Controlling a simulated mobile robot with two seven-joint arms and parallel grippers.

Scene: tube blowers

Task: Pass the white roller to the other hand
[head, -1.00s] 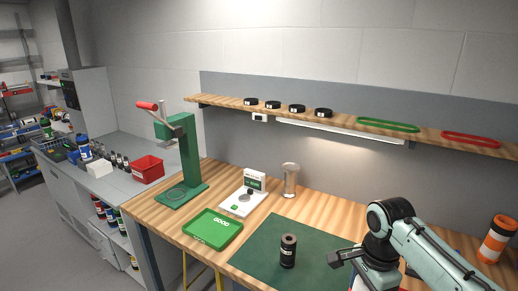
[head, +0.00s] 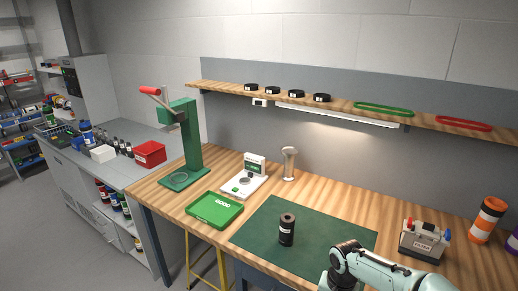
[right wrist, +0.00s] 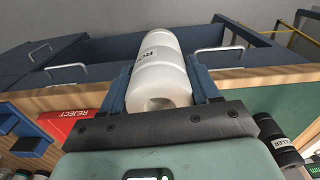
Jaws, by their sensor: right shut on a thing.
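The white roller (right wrist: 162,70) fills the middle of the right wrist view, with dark lettering on its side. My right gripper (right wrist: 162,88) is shut on it, with one blue finger on each side. The roller's near end, with a round hollow, faces the wrist. Blue drawers with pale handles show behind it, and the bench's wooden edge runs beside it. In the head view only my right arm shows at the bottom edge; its gripper and the roller are hidden there. My left gripper is in neither view.
A black roller (head: 287,230) stands upright on the green mat (head: 262,224). A green tray (head: 214,222), a scale (head: 240,187) and a green press (head: 184,180) are to its left. A grey device (head: 424,243) stands right. A red reject tray (right wrist: 66,122) shows in the wrist view.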

